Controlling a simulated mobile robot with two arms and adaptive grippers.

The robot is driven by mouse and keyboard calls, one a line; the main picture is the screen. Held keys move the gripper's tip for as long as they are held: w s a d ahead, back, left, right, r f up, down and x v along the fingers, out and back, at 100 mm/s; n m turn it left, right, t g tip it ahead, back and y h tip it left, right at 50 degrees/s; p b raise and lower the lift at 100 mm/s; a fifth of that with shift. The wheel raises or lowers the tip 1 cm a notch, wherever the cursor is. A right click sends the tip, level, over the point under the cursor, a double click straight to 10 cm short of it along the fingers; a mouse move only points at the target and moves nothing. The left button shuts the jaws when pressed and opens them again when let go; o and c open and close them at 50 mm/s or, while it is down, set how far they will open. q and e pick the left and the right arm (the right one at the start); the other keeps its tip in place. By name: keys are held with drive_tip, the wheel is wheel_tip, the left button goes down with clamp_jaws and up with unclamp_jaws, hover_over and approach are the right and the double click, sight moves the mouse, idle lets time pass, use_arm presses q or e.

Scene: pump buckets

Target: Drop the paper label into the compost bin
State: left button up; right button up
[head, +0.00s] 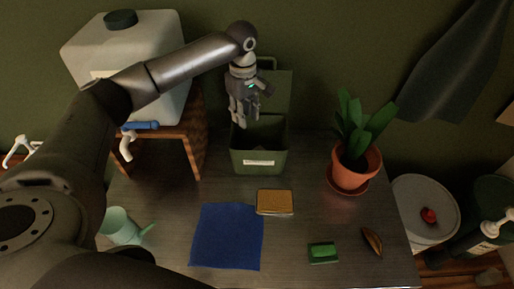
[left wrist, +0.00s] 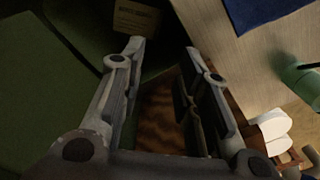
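The green compost bin (head: 258,160) stands at the back middle of the table with its lid raised behind it and a pale label on its front. My left gripper (head: 244,118) is over the bin's opening, pointing down. In the left wrist view its fingers (left wrist: 165,65) are apart, with no object seen held between them. A tan panel with faint print (left wrist: 135,18) shows beyond the fingertips in that view. I cannot tell whether it is the loose paper label or one fixed to the bin. The bin's inside is dark. My right gripper is not in view.
A wooden stand (head: 196,130) with a white jug (head: 165,45) is left of the bin. A potted plant (head: 357,165) is to the right. A blue cloth (head: 227,236), a tan block (head: 275,202), a green sponge (head: 323,253) and a watering can (head: 120,227) are in front.

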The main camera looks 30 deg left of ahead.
use_arm(q)
wheel_tip(320, 180, up, 9)
drive_tip(key=shift+f, duration=0.2)
idle(0.5)
